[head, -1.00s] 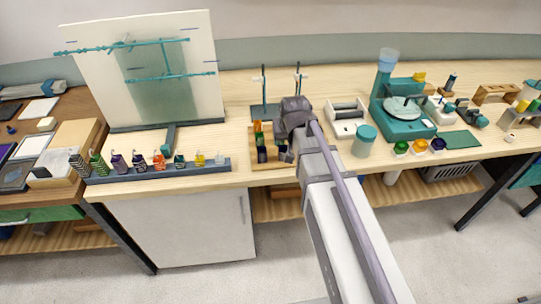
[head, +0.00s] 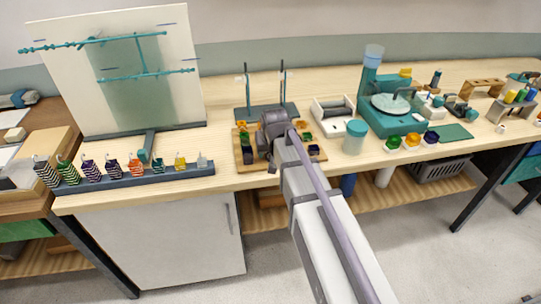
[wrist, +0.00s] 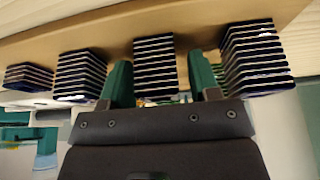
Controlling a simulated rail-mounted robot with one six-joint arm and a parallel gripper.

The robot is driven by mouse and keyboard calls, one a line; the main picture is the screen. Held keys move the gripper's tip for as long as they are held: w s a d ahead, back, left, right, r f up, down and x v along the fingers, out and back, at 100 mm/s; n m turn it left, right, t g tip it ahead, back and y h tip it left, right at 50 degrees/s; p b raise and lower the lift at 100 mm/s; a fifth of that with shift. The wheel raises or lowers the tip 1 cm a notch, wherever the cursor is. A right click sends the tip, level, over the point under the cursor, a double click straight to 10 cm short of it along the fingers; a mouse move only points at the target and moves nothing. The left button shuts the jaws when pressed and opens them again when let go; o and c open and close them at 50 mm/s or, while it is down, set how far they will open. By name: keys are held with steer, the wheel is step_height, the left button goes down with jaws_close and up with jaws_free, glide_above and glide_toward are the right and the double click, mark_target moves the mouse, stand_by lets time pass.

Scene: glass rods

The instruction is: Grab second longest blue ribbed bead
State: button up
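In the wrist view several dark blue ribbed beads with pale stripes stand in a row against a wooden board (wrist: 110,28). They look longer from left to right: a short one (wrist: 28,77), a longer one (wrist: 80,76), a third (wrist: 154,68) and the largest-looking at the right (wrist: 254,58). My gripper (wrist: 160,78) is open, its two green fingers on either side of the third bead. I cannot tell whether they touch it. In the head view my gripper (head: 275,138) is over the wooden bead tray (head: 243,168) and hides much of it.
A rail of striped and coloured pieces (head: 135,178) lies at the left, before a white panel (head: 120,65). A dark stand with two upright rods (head: 265,108) is behind the tray. A white box (head: 333,110), a teal-lidded jar (head: 355,137) and a teal machine (head: 393,110) stand to the right.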

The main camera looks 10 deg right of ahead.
steer(key=c, duration=0.9)
